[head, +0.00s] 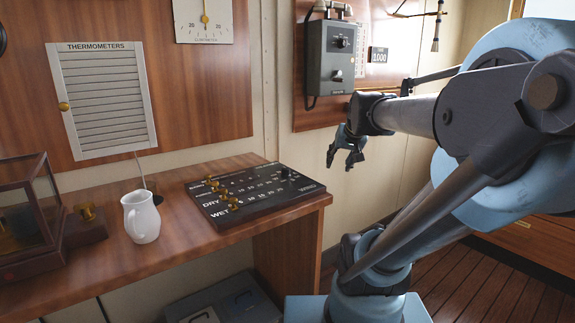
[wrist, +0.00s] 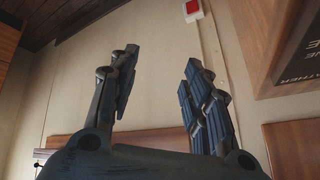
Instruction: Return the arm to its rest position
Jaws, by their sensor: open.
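My gripper (head: 346,152) hangs in the air to the right of the wooden desk, beyond its right end in the head view, below the grey wall telephone. My arm (head: 405,115) reaches in from the right of the head view. In the wrist view my gripper (wrist: 158,100) shows its two fingers well apart, with nothing between them but the pale wall behind. It is open and empty.
The wooden desk (head: 180,185) carries a white jug (head: 141,217), a black labelled board (head: 255,192) and a glass-sided case (head: 25,215). A grey telephone (head: 330,57) is on the wall panel above my gripper. Grey boxes (head: 225,300) lie under the desk. Plank floor is clear at lower right.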

